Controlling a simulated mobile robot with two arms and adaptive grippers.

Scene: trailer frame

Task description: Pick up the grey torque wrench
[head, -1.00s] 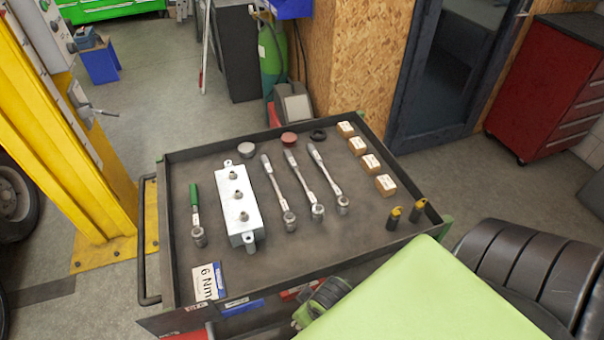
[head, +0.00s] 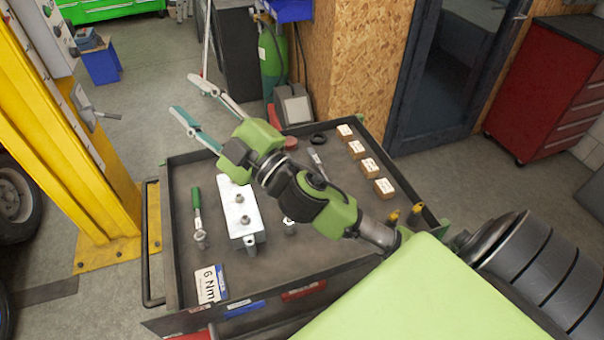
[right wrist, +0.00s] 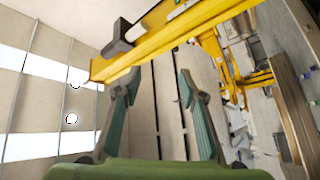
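The grey wrenches lie on the dark cart tray (head: 180,265), largely hidden behind my right arm. One grey handle (head: 316,158) shows beyond the arm, and one socket head (head: 290,227) shows on its near side. A green-handled wrench (head: 198,215) lies apart at the tray's left. My right gripper (head: 184,94) is raised above the tray's far left part, its fingers spread and empty. In the right wrist view the same fingers (right wrist: 157,85) are apart with nothing between them. My left gripper is not in view.
A metal block with pegs (head: 240,228) stands left of the wrenches. Several small boxes (head: 369,167) line the tray's right side. Yellow-topped items (head: 416,208) stand near right. A "6 Nm" card (head: 207,285) lies front left. A yellow post (head: 75,150) rises left of the cart.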

